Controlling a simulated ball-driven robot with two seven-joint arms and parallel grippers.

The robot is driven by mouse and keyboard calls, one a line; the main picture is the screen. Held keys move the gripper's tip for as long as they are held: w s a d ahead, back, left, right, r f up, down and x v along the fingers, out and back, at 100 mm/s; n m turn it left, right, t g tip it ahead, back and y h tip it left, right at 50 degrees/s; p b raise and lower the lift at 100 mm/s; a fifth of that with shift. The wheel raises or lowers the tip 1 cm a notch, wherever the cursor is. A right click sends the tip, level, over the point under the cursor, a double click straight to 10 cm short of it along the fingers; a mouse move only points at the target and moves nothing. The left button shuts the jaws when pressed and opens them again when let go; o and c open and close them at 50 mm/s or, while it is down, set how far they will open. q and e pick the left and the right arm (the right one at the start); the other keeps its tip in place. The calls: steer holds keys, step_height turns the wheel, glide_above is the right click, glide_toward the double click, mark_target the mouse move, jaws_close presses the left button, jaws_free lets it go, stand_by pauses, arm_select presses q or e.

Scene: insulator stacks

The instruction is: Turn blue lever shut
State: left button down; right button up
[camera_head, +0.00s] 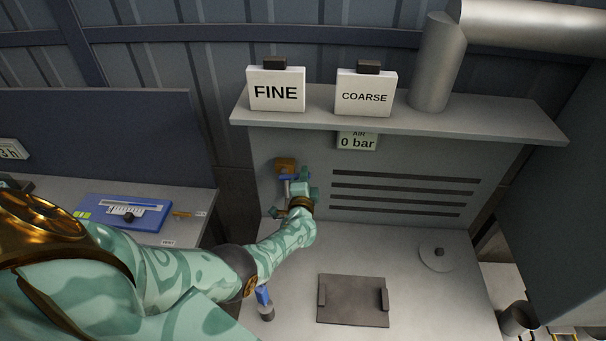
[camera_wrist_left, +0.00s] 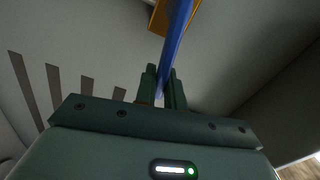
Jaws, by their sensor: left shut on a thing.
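The blue lever (camera_wrist_left: 174,40) runs from the brass valve body (camera_wrist_left: 158,18) at the top of the left wrist view down between my fingers. My left gripper (camera_wrist_left: 166,88) is shut on the lever. In the head view, my left gripper (camera_head: 290,187) is at the left of the grey back panel, just below the brass valve body (camera_head: 285,164). Only a small part of the blue lever (camera_head: 287,177) shows there, and the gripper hides the rest. An "AIR 0 bar" sign (camera_head: 358,141) hangs right of the valve. My right gripper is not in view.
A shelf (camera_head: 420,118) above carries FINE (camera_head: 276,90) and COARSE (camera_head: 365,93) signs and a grey pipe (camera_head: 436,62). A dark plate (camera_head: 353,301) and a round disc (camera_head: 436,255) are on the worktop. A blue-handled item (camera_head: 264,296) stands beside my left forearm.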

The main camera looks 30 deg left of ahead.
arm_select(q)
steer(key=shift+d+f+m+b, duration=0.1)
steer(key=shift+f+m+b, duration=0.3)
steer(key=shift+f+m, duration=0.55)
steer(key=shift+r+m, duration=0.15)
steer(key=shift+m, duration=0.1)
steer(key=c, duration=1.5)
jaws_free()
steer(key=shift+s+d+r, duration=0.1)
steer(key=shift+s, duration=0.15)
steer(key=p+v, duration=0.8)
steer(key=v, duration=0.7)
steer(key=shift+s+d, duration=0.15)
steer(key=shift+s, duration=0.2)
